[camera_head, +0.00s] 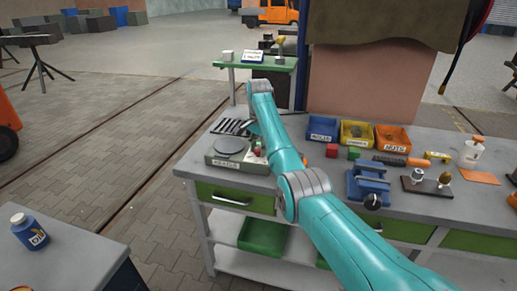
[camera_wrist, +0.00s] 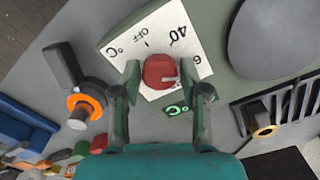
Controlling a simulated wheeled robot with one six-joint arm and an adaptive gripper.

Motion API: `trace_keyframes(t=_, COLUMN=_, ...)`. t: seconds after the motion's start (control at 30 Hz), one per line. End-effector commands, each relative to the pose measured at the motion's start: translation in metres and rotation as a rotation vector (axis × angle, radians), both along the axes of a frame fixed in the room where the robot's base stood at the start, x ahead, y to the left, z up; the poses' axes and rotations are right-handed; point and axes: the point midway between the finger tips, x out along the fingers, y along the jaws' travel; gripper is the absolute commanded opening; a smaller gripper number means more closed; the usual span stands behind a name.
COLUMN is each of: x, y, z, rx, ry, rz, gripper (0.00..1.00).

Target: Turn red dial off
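The red dial (camera_wrist: 160,71) is in the middle of the wrist view, on a white scale plate (camera_wrist: 185,38) marked "OFF", "40" and "°C". A pale mark shows on the dial's face. My gripper (camera_wrist: 160,84) is open, with one finger on each side of the dial; I cannot tell whether either finger touches it. In the head view, the grey device (camera_head: 222,163) that carries the dial stands at the left end of the workbench, with a round plate (camera_head: 231,145) on top.
The workbench (camera_head: 330,178) holds blue (camera_head: 322,128), yellow (camera_head: 356,133) and orange (camera_head: 392,138) bins, and a blue vise (camera_head: 367,182). In the wrist view, a black part with an orange ring (camera_wrist: 85,105) lies left of the gripper. The round plate (camera_wrist: 275,38) is at upper right.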

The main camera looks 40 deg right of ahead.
Motion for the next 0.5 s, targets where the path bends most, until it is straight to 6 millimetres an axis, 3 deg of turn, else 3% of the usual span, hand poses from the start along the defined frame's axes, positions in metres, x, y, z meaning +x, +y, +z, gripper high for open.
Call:
trace_keyframes(t=0.03, x=0.0, y=0.0, z=0.0001, rx=0.0, ry=0.0, rz=0.0, gripper=0.24)
trace_keyframes(t=0.13, x=0.0, y=0.0, z=0.0001, rx=0.0, ry=0.0, rz=0.0, gripper=0.01)
trace_keyframes(t=0.5, x=0.0, y=0.0, z=0.0, rx=0.0, ry=0.0, rz=0.05, gripper=0.02)
